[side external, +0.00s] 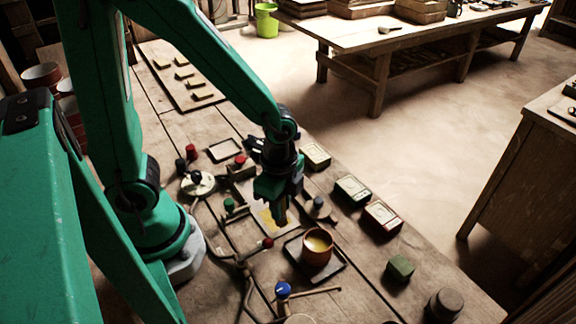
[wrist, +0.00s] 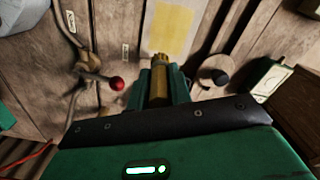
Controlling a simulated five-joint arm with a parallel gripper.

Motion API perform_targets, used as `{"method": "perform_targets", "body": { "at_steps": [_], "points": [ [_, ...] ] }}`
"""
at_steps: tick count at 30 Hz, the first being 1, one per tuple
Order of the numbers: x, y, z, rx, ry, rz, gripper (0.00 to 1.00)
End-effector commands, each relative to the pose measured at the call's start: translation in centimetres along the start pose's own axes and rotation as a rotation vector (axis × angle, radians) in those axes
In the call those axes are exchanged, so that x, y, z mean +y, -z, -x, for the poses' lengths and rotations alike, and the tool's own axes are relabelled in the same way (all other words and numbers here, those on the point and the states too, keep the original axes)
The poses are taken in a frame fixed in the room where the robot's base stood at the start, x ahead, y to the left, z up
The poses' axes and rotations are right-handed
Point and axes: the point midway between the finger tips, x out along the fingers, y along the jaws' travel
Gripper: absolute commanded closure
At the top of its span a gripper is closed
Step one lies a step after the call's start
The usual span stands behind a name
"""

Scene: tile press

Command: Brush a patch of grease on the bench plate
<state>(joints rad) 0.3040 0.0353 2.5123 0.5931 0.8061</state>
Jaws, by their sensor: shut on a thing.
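My gripper (side external: 279,196) points down over the bench and is shut on a brush. In the wrist view the brush (wrist: 159,82), yellow-brown, stands between the two green fingers (wrist: 160,92), its end toward the plate. The pale bench plate (side external: 254,205) lies below and behind my gripper, partly hidden by it. A yellow patch of grease shows on the plate, also in the wrist view (wrist: 168,38). I cannot tell whether the brush touches the plate. A brown pot with yellow contents (side external: 317,248) stands on a dark tray (side external: 337,273) in front of the plate.
A red-knobbed lever (wrist: 117,84) is left of the brush in the wrist view, and a dark knob on a round base (wrist: 221,78) is right. Several small boxes (side external: 352,190) line the bench's right side. A blue-knobbed lever (side external: 283,289) is near the front.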

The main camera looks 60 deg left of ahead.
Motion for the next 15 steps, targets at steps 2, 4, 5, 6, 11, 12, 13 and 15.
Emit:
{"method": "perform_targets", "body": {
  "at_steps": [2,4,5,6,11,12,13,15],
  "points": [
    [0.0,0.0,0.8,0.003,0.003,0.0,1.0],
    [-0.1,0.0,1.4,0.002,0.002,0.0,1.0],
    [-0.1,0.0,1.7,0.003,0.003,0.0,1.0],
    [-0.1,0.0,2.1,0.002,0.003,0.0,1.0],
    [-0.1,0.0,3.5,0.002,0.002,0.0,1.0],
    [-0.1,0.0,3.9,0.002,0.002,-0.001,1.0],
    [-0.1,0.0,4.1,0.003,0.003,-0.001,1.0],
    [-0.1,0.0,4.7,0.002,0.002,-0.001,1.0]
  ]
}}
